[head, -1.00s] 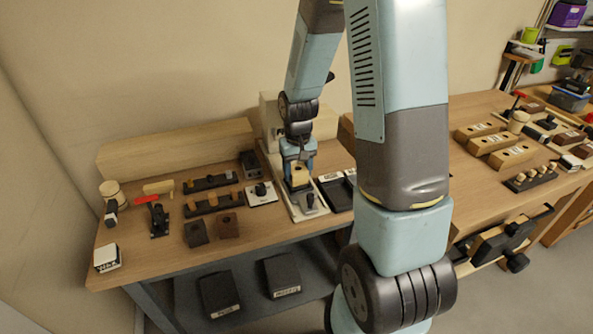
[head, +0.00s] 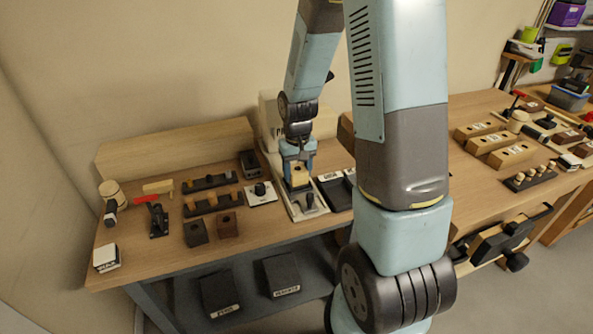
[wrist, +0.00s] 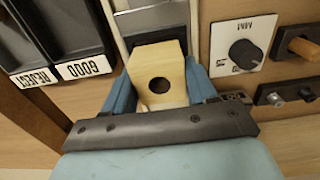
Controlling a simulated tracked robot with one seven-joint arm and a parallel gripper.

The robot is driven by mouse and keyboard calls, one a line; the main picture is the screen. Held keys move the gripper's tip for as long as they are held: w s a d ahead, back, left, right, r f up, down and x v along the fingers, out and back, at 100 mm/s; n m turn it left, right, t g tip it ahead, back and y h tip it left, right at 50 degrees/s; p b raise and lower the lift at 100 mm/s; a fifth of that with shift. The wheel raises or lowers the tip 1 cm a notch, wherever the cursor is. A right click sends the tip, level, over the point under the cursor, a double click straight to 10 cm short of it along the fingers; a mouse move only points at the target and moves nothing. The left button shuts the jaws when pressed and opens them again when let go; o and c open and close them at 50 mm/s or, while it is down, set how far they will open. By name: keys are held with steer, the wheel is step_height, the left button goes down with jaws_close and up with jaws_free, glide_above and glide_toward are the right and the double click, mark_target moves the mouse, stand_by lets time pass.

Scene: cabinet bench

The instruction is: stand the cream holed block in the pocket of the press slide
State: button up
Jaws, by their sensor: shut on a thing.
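The cream holed block (wrist: 158,72) is between the two blue fingers of my gripper (wrist: 160,90) in the wrist view, its round dark hole facing the camera. In the head view the block (head: 299,174) shows small below my gripper (head: 298,160). My gripper is shut on it, over the press slide (head: 308,209). In the wrist view a grey part of the press (wrist: 150,20) lies just beyond the block. The pocket is hidden, so I cannot tell whether the block's foot is in it.
Black trays labelled GOOD and REJECT (wrist: 60,35) stand beside the press. A white plate with a dark knob (head: 260,192) is on its other side. Two dark holed blocks (head: 227,225) stand near the front edge.

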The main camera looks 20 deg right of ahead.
steer(key=shift+f, duration=0.8)
stand_by(1.0)
steer(key=o, duration=1.1)
steer(key=shift+o, duration=0.4)
steer(key=shift+o, duration=0.5)
steer(key=shift+r, duration=3.55)
